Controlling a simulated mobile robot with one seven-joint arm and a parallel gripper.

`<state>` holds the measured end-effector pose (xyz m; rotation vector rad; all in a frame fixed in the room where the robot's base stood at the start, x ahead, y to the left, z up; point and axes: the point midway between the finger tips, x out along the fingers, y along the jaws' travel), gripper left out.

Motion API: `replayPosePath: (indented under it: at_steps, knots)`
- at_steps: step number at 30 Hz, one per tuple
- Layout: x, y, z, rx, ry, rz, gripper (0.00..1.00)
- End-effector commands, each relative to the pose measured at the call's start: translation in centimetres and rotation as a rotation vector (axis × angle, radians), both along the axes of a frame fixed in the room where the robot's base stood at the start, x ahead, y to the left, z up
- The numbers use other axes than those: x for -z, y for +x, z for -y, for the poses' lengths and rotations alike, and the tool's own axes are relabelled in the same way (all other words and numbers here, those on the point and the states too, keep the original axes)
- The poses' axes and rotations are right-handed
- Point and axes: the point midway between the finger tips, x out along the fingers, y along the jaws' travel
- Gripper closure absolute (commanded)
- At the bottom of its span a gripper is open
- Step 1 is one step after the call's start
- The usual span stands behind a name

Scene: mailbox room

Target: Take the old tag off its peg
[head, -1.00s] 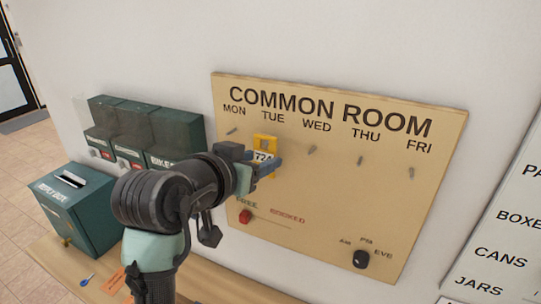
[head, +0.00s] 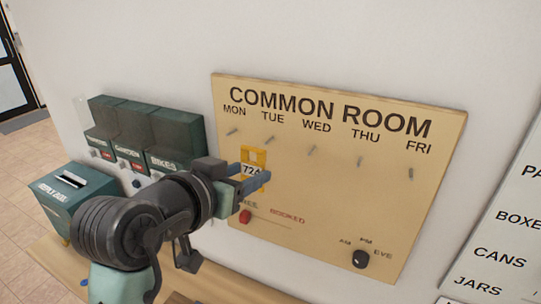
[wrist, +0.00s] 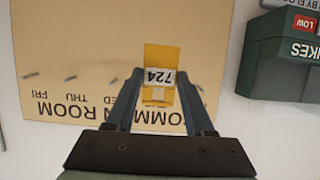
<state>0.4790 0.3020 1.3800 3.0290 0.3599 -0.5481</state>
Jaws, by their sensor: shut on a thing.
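The yellow tag (head: 247,156) reads 724 on a white label. My gripper (head: 262,182) is shut on it, with a finger at each side. In the wrist view the tag (wrist: 160,54) appears upside down between the two fingers (wrist: 160,78). In the head view the tag is below and left of the TUE peg (head: 270,139), which shows bare and apart from it. The tag is in front of the COMMON ROOM board (head: 330,220). The gap between tag and board cannot be judged.
The MON peg (head: 232,131), WED peg (head: 312,150), THU peg (head: 361,161) and FRI peg (head: 411,173) are bare. A red slider (head: 245,217) and a black knob (head: 361,259) are low on the board. Green boxes (head: 172,135) stand left of it.

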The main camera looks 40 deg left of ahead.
Motion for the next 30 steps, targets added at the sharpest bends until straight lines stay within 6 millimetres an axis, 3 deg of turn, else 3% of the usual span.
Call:
replayPosePath:
  at_steps: [15, 26, 30]
  knots:
    - [0.0, -3.8, 0.9, 0.0, -0.001, 0.0, 0.95]
    - [0.1, -3.9, 1.0, 0.0, 0.0, 0.0, 0.95]
    - [2.0, -3.0, 1.2, -0.005, -0.002, 0.002, 0.95]
